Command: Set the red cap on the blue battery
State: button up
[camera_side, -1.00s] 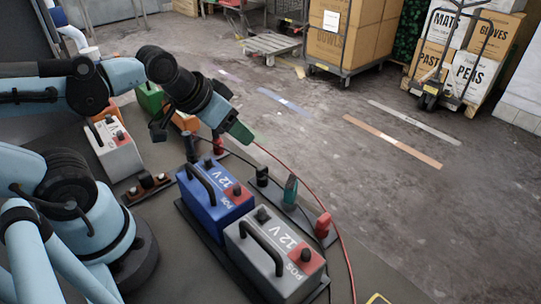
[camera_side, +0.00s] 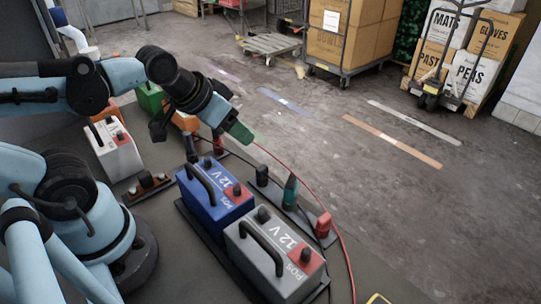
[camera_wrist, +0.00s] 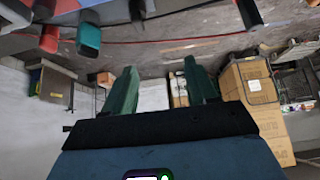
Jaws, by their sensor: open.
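The blue battery (camera_side: 213,197) stands upright beside a grey one, with a black handle, a red patch and dark terminal posts on top. A red cap-like piece (camera_side: 323,225) stands on the dark strip right of the batteries. Another red piece (camera_side: 218,143) stands at the strip's far end, just below and left of my gripper (camera_side: 241,133). I cannot tell which is the red cap. My gripper is in the air beyond the blue battery, clear of it. In the wrist view its green fingers (camera_wrist: 160,88) are apart with nothing between them. A red piece (camera_wrist: 48,38) shows there at upper left.
The grey battery (camera_side: 262,262) is nearest the camera. A teal piece (camera_side: 290,192) and a black piece (camera_side: 262,176) stand on the strip. A red cable (camera_side: 300,180) curves past them. A white battery (camera_side: 113,150) stands at left. Open floor lies to the right.

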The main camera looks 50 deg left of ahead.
jog(key=shift+o, duration=0.3)
jog(key=g, duration=0.7)
send_near(325, 218)
jog(key=shift+s+a, duration=0.15)
jog(key=shift+s, duration=0.15)
notch_tip(325, 218, down, 6)
jog(key=shift+r, duration=0.1)
jog(key=shift+w+f, duration=0.2)
jog(key=shift+f, duration=0.8)
jog(key=shift+w+f, duration=0.2)
jog(key=shift+f, duration=1.55)
